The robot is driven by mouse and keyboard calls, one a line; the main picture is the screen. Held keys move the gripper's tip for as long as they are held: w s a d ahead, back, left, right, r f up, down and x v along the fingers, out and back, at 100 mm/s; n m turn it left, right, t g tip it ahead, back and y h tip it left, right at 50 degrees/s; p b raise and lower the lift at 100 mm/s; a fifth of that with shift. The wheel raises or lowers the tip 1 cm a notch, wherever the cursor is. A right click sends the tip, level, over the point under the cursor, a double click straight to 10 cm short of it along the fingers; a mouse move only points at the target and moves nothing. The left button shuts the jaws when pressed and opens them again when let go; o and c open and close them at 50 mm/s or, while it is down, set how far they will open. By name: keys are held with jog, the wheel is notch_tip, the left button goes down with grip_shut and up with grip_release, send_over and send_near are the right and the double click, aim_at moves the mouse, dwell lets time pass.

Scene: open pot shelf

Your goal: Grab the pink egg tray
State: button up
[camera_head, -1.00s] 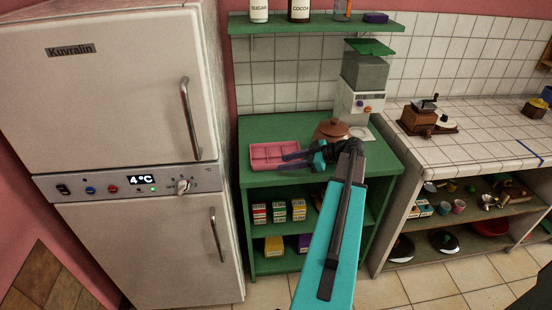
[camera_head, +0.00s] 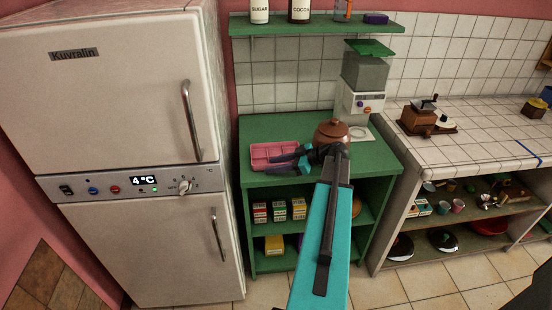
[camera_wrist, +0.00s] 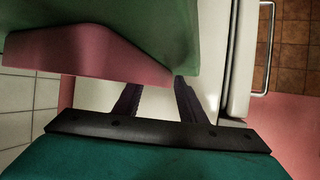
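The pink egg tray (camera_head: 262,153) lies on the green counter top, beside the fridge. My gripper (camera_head: 273,163) is at the tray's front right part, with its two dark fingers apart and pointing left. In the head view one finger overlaps the tray and the other shows lower, near its front edge. In the wrist view the tray (camera_wrist: 95,55) fills the upper left, and the fingers (camera_wrist: 157,92) stand apart with their tips partly hidden at its edge. I cannot tell whether they touch it.
A brown lidded pot (camera_head: 331,134) stands just right of my gripper, with a grinder-like machine (camera_head: 364,90) behind it. The fridge (camera_head: 120,85) is close on the left. A green shelf (camera_head: 310,24) with bottles hangs above. Small boxes (camera_head: 279,211) fill the shelf below.

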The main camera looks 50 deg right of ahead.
jog(key=shift+c, duration=0.3)
grip_shut()
jog(key=shift+r, duration=0.1)
notch_tip(320, 180, up, 10)
jog(key=b, duration=0.2)
jog(key=shift+b, duration=0.35)
dwell(0.5)
dwell(0.5)
